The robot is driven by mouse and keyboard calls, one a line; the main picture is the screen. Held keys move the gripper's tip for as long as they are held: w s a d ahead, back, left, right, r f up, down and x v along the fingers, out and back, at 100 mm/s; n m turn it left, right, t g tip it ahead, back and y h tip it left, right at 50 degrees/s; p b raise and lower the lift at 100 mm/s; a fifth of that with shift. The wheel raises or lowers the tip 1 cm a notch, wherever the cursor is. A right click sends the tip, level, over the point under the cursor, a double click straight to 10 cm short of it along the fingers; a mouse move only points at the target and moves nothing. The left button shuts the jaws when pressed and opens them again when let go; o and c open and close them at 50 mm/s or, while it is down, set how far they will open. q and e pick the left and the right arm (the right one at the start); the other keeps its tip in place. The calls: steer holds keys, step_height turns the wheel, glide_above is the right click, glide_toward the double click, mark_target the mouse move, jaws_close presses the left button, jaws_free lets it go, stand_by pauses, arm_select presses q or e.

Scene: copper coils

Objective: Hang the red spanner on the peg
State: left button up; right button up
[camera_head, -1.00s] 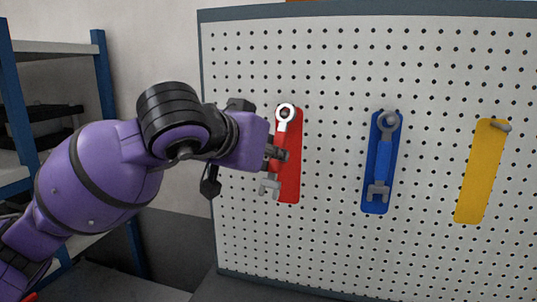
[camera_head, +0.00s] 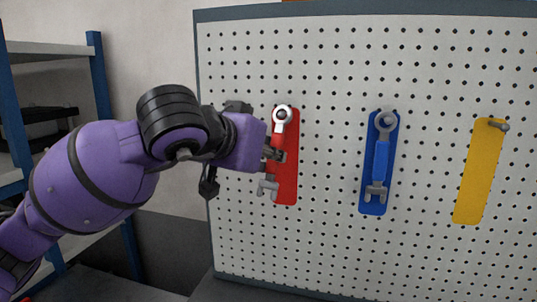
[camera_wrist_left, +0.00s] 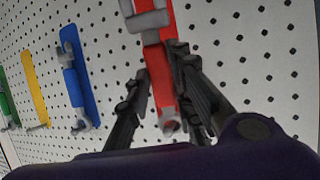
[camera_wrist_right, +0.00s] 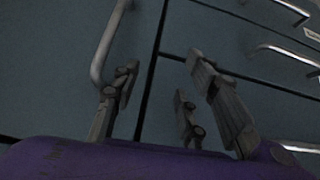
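The red spanner (camera_head: 283,131) is upright and slightly tilted in front of the red panel (camera_head: 287,186) on the pegboard. Its pale ring end is up, over the panel's top; its grey open jaw hangs at lower left. I cannot tell whether the peg passes through the ring. My left gripper (camera_head: 277,155) is closed around the spanner's red handle; in the left wrist view the fingers (camera_wrist_left: 157,75) lie on both sides of it, with the jaw (camera_wrist_left: 146,20) at the top. My right gripper (camera_wrist_right: 163,68) is open and empty.
The white pegboard (camera_head: 330,240) fills the right. A blue spanner (camera_head: 381,158) hangs on a blue panel; a yellow panel (camera_head: 478,175) has a bare peg (camera_head: 498,125). Blue-posted shelving (camera_head: 100,70) stands at left. In the right wrist view, metal handles (camera_wrist_right: 105,45) cross grey fronts.

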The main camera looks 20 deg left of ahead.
arm_select(q)
steer(key=o, duration=0.4)
steer(key=shift+o, duration=0.2)
steer(key=v, duration=1.2)
